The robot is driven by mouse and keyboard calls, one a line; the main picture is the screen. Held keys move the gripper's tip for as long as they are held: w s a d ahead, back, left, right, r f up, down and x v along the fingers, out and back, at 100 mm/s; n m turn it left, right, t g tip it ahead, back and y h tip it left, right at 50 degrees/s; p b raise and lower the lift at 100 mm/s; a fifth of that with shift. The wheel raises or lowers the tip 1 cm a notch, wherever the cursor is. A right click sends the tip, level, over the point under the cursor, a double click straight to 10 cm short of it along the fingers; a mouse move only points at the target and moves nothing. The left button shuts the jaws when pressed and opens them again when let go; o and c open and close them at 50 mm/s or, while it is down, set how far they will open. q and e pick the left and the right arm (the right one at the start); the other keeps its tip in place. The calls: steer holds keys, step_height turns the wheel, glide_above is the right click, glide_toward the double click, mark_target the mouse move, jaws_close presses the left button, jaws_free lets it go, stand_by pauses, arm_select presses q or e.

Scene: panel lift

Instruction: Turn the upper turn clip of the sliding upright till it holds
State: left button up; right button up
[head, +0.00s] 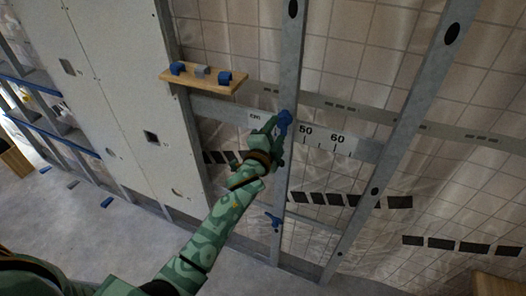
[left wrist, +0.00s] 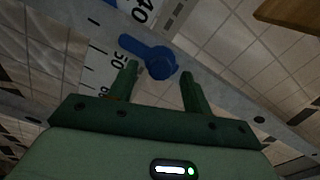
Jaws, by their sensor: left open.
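The upper turn clip (head: 285,118) is blue and sits on the sliding upright (head: 289,60), a grey metal stud, where it crosses the ruled rail. In the left wrist view the clip (left wrist: 160,62) shows a round hub and a lever pointing to the upper left. My left gripper (head: 275,136) is open just below the clip. Its fingertips (left wrist: 158,74) lie on either side of the hub in the picture; whether they touch it I cannot tell. A lower blue clip (head: 273,221) is near the upright's foot. My right gripper is not in view.
A wooden shelf (head: 205,80) with blue and grey pieces juts from the wall at the left. White panels (head: 105,90) stand further left. Another slanted metal stud (head: 405,130) is at the right. The ruled rail (head: 335,142) runs behind the upright. Small blue pieces lie on the floor.

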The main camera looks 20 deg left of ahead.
arm_select(q)
steer(key=s, duration=1.4)
steer(key=shift+a, duration=0.25)
steer(key=shift+w, duration=0.1)
steer(key=s+f+n+g+b, duration=0.2)
steer(key=s+f+n+g, duration=0.15)
steer(key=f, duration=0.95)
steer(key=s+f+n+g+b, duration=0.15)
steer(key=s+f, duration=0.35)
steer(key=f, duration=0.8)
steer(key=s+f+n+g+b, duration=0.2)
steer(key=s+f+n+g, duration=0.15)
steer(key=f, duration=0.95)
steer(key=s+a+f+g+b, duration=0.2)
steer(key=s+f+g+b, duration=0.1)
steer(key=s+f, duration=0.5)
steer(key=s+a+f+n+g+b, duration=0.1)
steer(key=s+a+f+g+b, duration=0.1)
steer(key=s+f, duration=0.6)
steer(key=s+a+f+n+g+b, duration=0.1)
steer(key=s+a+f+g+b, duration=0.1)
steer(key=s+f, duration=0.7)
steer(key=s+g+b, duration=0.1)
steer(key=s+b, duration=0.1)
steer(key=s, duration=0.3)
steer(key=shift+s+a+g+y, duration=0.3)
steer(key=shift+s+a+g, duration=0.05)
steer(key=shift+s, duration=0.05)
